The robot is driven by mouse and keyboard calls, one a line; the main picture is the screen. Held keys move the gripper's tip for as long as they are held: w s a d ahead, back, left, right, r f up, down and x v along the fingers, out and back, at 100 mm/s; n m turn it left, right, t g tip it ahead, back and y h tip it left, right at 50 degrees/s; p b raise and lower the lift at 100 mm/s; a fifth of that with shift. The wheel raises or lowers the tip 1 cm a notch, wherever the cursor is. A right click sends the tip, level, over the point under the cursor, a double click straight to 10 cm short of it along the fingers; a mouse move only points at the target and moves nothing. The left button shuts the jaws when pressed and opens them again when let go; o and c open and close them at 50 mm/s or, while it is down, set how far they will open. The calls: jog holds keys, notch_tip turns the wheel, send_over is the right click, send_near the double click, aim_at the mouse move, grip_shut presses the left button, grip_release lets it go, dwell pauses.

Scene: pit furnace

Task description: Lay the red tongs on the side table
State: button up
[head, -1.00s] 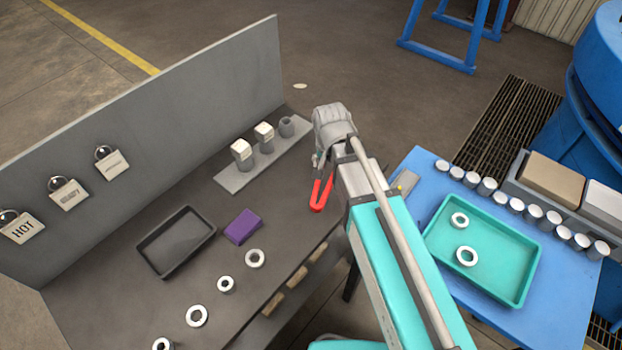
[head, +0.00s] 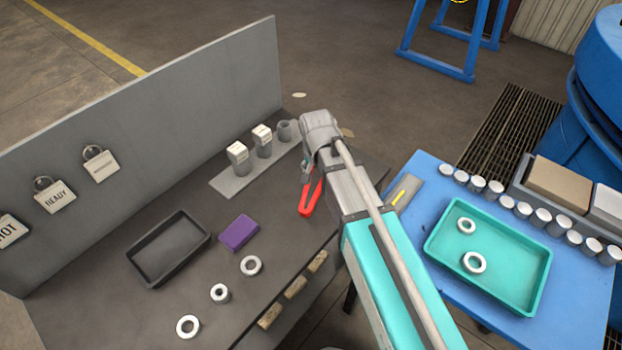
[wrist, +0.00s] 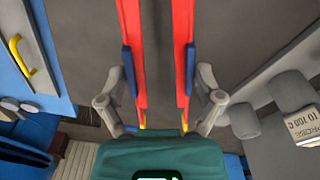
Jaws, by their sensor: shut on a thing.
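The red tongs (head: 311,198) hang from my gripper (head: 307,172) over the right end of the dark grey bench. In the wrist view the two red arms of the tongs (wrist: 183,60) run away from the camera between the fingers of my gripper (wrist: 158,85), which is shut on them at their blue pads. In the head view the upper part of the tongs is hidden behind my wrist. The blue side table (head: 415,235) is to the right of my arm; its edge also shows at the left of the wrist view (wrist: 55,45).
A teal tray (head: 515,285) with two metal rings covers much of the blue table, with several small cylinders behind it. A grey plate with a yellow handle (head: 403,193) lies at its left corner. The grey bench (head: 110,315) holds a dark tray (head: 168,248) and a purple block (head: 239,232).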

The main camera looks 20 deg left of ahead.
aim_at(315, 186)
jog(key=shift+w+a+f+b, duration=0.25)
jog(key=shift+a+f+b, duration=0.15)
jog(key=shift+f+b, duration=1.6)
jog(key=shift+b, duration=0.05)
jog(key=o, duration=0.4)
jog(key=shift+c, duration=0.2)
jog(key=shift+r, duration=0.1)
notch_tip(315, 186, up, 12)
jog(key=s+p, duration=0.1)
jog(key=p, duration=1.1)
jog(key=shift+s, duration=0.1)
